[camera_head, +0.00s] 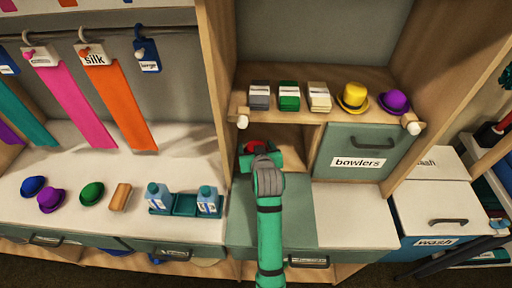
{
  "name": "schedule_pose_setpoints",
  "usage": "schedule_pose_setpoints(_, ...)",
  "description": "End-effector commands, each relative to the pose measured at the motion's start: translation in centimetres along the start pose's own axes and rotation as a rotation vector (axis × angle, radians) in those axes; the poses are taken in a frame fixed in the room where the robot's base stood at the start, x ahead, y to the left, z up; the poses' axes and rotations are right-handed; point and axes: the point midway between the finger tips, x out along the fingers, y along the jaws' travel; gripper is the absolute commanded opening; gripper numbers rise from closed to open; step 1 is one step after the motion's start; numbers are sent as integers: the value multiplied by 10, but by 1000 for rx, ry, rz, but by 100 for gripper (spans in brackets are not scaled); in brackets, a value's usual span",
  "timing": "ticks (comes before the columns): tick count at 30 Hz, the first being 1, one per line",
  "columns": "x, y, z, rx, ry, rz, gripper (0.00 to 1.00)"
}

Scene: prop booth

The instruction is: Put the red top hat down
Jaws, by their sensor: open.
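A red hat (253,146) shows as a small red patch in the open cubby (290,135) below the shelf, left of the green-grey drawer labelled "bowlers" (352,161). My gripper (249,158) is at the mouth of this cubby, right up against the hat in the picture. It is open. My wrist and gripper hide most of the hat, so its shape and whether the fingers touch it cannot be told.
The shelf above holds grey, green and cream boxes (289,96), a yellow hat (353,98) and a purple hat (394,102). On the left counter are several small hats (51,200), a brush (120,197) and a teal tray (184,207) with bottles. A wooden upright (213,60) stands left of the cubby.

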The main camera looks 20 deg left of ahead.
Motion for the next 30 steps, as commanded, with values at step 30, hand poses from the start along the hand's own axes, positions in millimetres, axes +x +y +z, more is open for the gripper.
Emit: schedule_pose_setpoints(30,-118,0,1,1,-1,0,72)
